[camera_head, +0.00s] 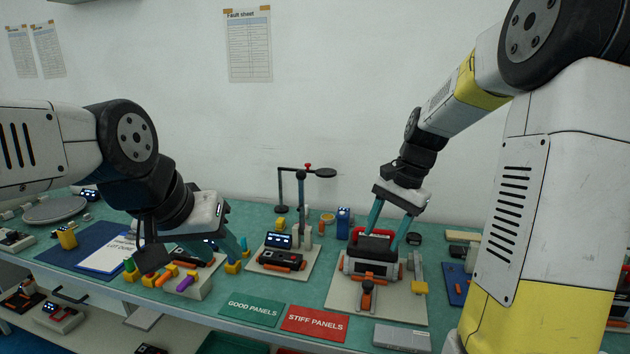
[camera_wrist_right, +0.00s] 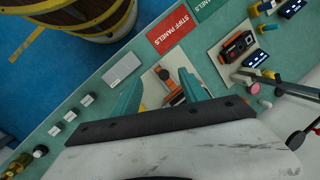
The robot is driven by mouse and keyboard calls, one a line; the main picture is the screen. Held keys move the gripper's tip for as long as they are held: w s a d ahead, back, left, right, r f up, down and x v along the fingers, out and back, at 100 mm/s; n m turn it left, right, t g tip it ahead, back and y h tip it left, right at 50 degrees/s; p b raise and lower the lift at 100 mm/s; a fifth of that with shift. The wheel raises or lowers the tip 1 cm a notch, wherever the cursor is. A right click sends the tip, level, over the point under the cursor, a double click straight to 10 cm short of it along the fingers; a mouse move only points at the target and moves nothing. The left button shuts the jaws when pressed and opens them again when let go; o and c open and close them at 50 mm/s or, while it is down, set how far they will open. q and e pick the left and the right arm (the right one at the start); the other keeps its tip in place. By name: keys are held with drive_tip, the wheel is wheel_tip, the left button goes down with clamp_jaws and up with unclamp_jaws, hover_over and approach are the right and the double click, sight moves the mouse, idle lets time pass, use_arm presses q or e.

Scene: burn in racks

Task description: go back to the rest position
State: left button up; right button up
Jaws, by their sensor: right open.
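My right gripper (camera_head: 388,232) is open above a black and red device on a fixture (camera_head: 370,262) with an orange-handled clamp (camera_head: 367,292) at its front. In the right wrist view its two teal fingers (camera_wrist_right: 160,86) stand apart, with the orange clamp part (camera_wrist_right: 172,86) seen between them and nothing visibly gripped. In the head view the fingertips overlap the device's top edge; I cannot tell whether they touch it. My left gripper (camera_head: 222,245) hangs low over the left bench, near a block of coloured pegs (camera_head: 190,283). Its fingers are partly hidden by its own wrist.
A green GOOD PANELS card (camera_head: 251,308) and a red STIFF PANELS card (camera_head: 315,323) lie at the bench front. A board with a small screen unit (camera_head: 279,240) and a thin stand (camera_head: 302,200) are between the arms. A barrel (camera_wrist_right: 90,18) stands on the floor.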

drive_tip(key=s+a+r+n+t, duration=0.1)
drive_tip(key=s+r+n+t, duration=0.2)
drive_tip(key=s, duration=0.5)
drive_tip(key=s+a+r+n+t, duration=0.2)
drive_tip(key=s+r+n, duration=0.3)
drive_tip(key=s, duration=0.4)
drive_tip(key=shift+s+r+n+t+h, duration=0.15)
drive_tip(key=shift+s+n+t+h, duration=0.15)
drive_tip(key=shift+n+t+h, duration=0.1)
